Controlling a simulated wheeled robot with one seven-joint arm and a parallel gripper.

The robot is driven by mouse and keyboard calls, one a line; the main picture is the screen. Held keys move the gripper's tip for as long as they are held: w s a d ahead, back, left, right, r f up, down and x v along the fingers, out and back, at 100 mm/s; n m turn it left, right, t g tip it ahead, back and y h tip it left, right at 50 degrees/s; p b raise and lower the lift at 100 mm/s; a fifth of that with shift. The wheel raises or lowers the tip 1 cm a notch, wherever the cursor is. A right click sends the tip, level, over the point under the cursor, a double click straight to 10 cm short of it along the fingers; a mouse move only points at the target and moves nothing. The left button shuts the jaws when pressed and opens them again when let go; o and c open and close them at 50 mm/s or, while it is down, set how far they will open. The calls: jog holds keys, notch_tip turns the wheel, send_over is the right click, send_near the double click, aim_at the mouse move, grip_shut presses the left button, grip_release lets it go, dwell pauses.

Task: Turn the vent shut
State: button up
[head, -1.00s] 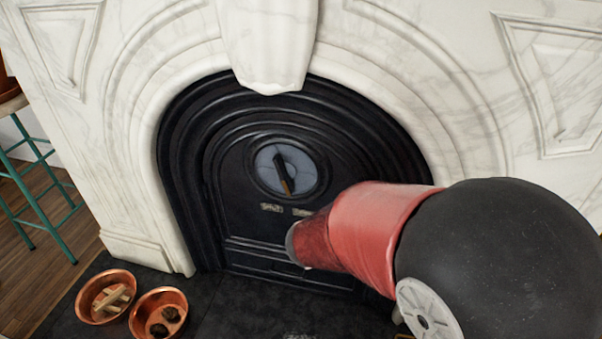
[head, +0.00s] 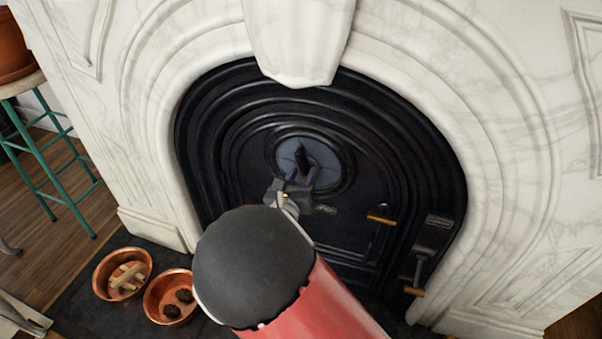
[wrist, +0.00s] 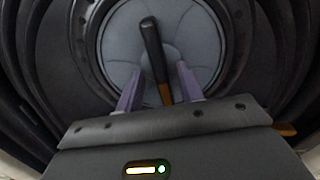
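The vent (head: 322,158) is a round grey disc in the black fireplace door, and it fills the upper middle of the wrist view (wrist: 195,40). Its dark bar handle (head: 302,158) shows in the wrist view (wrist: 153,50) leaning slightly from upright, top to the left, with a brown lower tip. My gripper (head: 301,176) is in front of the vent's lower part. In the wrist view its two purple fingers (wrist: 160,86) are open, one on each side of the handle's lower end, with visible gaps. A small label plate (head: 326,210) below the vent is partly hidden by my gripper.
A brass-coloured door handle (head: 382,219) and a latch (head: 419,268) are at the door's right. Two copper bowls (head: 122,274) (head: 171,297) stand on the dark hearth at left. A teal-legged stool (head: 45,180) is farther left. White marble (head: 480,130) surrounds the door.

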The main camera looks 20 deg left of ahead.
jog(key=shift+w, duration=0.4)
grip_shut()
jog(key=shift+f+m+b, duration=0.1)
jog(key=shift+m+b, duration=0.2)
jog(key=shift+b, duration=0.1)
jog(key=m+b, duration=0.4)
jog(key=shift+d+f+b, duration=0.1)
jog(key=shift+f+b, duration=0.05)
jog(key=shift+b, duration=0.25)
jog(key=shift+m+b, duration=0.9)
jog(key=shift+b, duration=0.25)
jog(key=shift+r+m+b, duration=0.2)
jog(key=shift+m+b, duration=0.2)
jog(key=shift+b, duration=0.1)
jog(key=shift+r, duration=0.1)
